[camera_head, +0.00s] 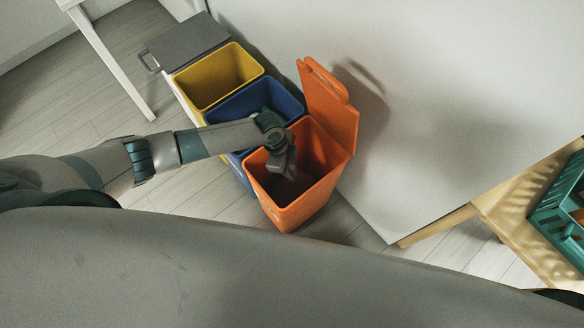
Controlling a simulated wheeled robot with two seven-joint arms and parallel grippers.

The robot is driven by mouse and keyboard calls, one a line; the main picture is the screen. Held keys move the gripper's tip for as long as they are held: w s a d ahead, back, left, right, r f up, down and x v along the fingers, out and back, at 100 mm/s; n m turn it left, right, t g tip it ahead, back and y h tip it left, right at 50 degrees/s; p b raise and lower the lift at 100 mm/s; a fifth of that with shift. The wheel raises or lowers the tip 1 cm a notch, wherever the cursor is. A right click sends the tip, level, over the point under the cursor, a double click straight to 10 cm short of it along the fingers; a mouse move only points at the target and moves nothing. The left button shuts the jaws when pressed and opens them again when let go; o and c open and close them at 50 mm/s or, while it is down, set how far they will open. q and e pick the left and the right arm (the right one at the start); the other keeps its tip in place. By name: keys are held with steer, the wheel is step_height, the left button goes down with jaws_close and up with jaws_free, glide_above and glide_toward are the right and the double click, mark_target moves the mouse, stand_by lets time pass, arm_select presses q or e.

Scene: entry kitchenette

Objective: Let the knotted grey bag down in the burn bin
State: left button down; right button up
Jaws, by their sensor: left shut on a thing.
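My left arm comes in from the left, and my left gripper (284,168) points down into the mouth of the orange bin (290,217), the one it is working at. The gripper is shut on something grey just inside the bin. I take this to be the knotted grey bag, but its outline and knot cannot be told apart from the gripper and the bin's shadow. The orange bin's lid (328,106) stands open at the back. I see no label that names the burn bin. My right gripper is not in view.
A blue bin (262,98) and a yellow bin (218,77) stand open in a row beside the orange one. A grey lid (187,41) lies beyond them. The wall is close behind. A wooden table (500,207) with a green crate (560,222) stands at the right.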

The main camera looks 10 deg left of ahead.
arm_select(q)
steer(key=c, duration=1.3)
jaws_free()
steer(key=shift+c, duration=0.2)
steer(key=v, duration=1.7)
steer(key=shift+r+p, duration=0.3)
steer(key=shift+p, duration=0.15)
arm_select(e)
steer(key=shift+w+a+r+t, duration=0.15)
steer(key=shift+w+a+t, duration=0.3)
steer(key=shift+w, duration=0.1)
arm_select(q)
steer(key=shift+d, duration=0.1)
